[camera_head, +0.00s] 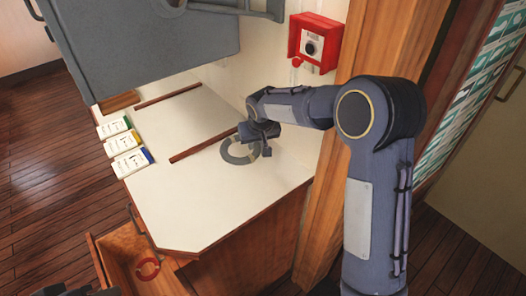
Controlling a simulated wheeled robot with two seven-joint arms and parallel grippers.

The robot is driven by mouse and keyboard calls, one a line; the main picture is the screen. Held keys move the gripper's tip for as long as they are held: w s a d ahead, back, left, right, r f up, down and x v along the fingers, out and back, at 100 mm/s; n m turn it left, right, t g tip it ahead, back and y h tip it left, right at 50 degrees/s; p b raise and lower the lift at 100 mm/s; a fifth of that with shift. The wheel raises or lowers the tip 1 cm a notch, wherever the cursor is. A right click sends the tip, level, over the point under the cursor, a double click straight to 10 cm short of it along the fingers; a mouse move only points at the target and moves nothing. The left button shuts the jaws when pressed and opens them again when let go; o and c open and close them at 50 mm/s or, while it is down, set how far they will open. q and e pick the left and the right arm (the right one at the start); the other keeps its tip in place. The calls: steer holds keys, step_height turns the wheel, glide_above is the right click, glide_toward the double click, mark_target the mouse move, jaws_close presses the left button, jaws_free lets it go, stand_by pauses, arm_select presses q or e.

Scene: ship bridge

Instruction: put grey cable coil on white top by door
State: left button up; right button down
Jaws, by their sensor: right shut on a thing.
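The grey cable coil (229,156) is a ring at the middle of the camera_head view, over the white top (190,215). My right gripper (252,144) reaches in from the right and is shut on the coil's far right side. The coil looks low and close to the white surface; I cannot tell whether it touches. The gripper's fingers are partly hidden by the wrist. A small dark part at the bottom left edge may be my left gripper (88,291); its jaws do not show.
Brown strips (203,145) lie across the white top. A grey box (150,45) overhangs the back left. A red wall box (314,43) is behind my arm.

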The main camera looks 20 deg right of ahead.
mark_target(265, 162)
steer(key=d+f, duration=0.1)
steer(key=w+d+f, duration=0.1)
steer(key=f, duration=0.1)
steer(key=shift+d+f+p, duration=0.15)
steer(key=shift+d+p, duration=0.2)
step_height(265, 162, down, 4)
steer(key=shift+w+d+r, duration=0.1)
steer(key=shift+d+r, duration=0.05)
steer(key=shift+r, duration=0.05)
steer(key=c, duration=1.2)
jaws_free()
steer(key=b+v, duration=0.1)
steer(key=v, duration=1.1)
steer(key=s+d+r+m+y, duration=0.1)
steer(key=s+d+r, duration=0.15)
steer(key=s, duration=0.55)
steer(key=s+d+r+y, duration=0.1)
steer(key=s+r, duration=0.2)
steer(key=s, duration=0.6)
steer(key=s+a+f+t+y, duration=0.1)
steer(key=s+a, duration=0.3)
steer(key=s, duration=1.2)
steer(key=shift+s+a+f+y, duration=0.2)
steer(key=shift+f+y, duration=0.3)
steer(key=shift+f, duration=0.2)
